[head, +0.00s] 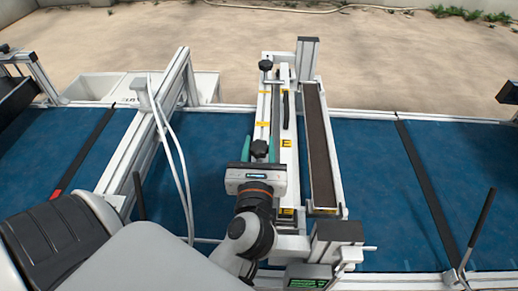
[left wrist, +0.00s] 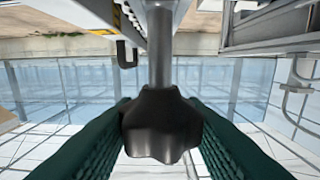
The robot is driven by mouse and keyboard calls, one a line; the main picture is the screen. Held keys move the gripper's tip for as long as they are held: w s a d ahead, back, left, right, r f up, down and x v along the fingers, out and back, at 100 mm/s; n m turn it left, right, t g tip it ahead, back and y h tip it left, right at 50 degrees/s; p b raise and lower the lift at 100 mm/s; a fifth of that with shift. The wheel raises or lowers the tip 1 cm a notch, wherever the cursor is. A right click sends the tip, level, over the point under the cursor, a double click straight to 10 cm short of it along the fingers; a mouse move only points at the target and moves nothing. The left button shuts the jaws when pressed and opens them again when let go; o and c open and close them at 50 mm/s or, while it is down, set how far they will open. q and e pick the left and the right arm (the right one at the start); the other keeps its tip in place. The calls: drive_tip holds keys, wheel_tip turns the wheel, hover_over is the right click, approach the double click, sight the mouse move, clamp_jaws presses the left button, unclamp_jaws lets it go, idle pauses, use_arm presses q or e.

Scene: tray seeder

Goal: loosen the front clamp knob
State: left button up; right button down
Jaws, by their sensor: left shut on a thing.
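The front clamp knob (head: 260,148) is black and lobed, and sits at the near part of the pale upright frame over the blue belt. In the left wrist view the knob (left wrist: 162,125) fills the middle, on a grey shaft (left wrist: 160,50). My left gripper (head: 259,151) has its teal fingers on either side of the knob. In the left wrist view the ribbed green fingers meet the knob's left and right sides, so the gripper is shut on it. A second black knob (head: 265,65) is at the far end of the frame. My right gripper is not in view.
A long brown-topped bar (head: 318,150) runs just right of the clamp frame. White cables (head: 176,150) hang to the left. The control box with a green display (head: 308,283) is near the front. The blue belt (head: 375,170) is bare to the right.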

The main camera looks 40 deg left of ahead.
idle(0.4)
use_arm(q)
drive_tip(key=o, duration=1)
drive_tip(key=shift+c, duration=0.2)
drive_tip(key=shift+o, duration=0.2)
drive_tip(key=shift+w, duration=0.1)
drive_tip(key=shift+f, duration=0.1)
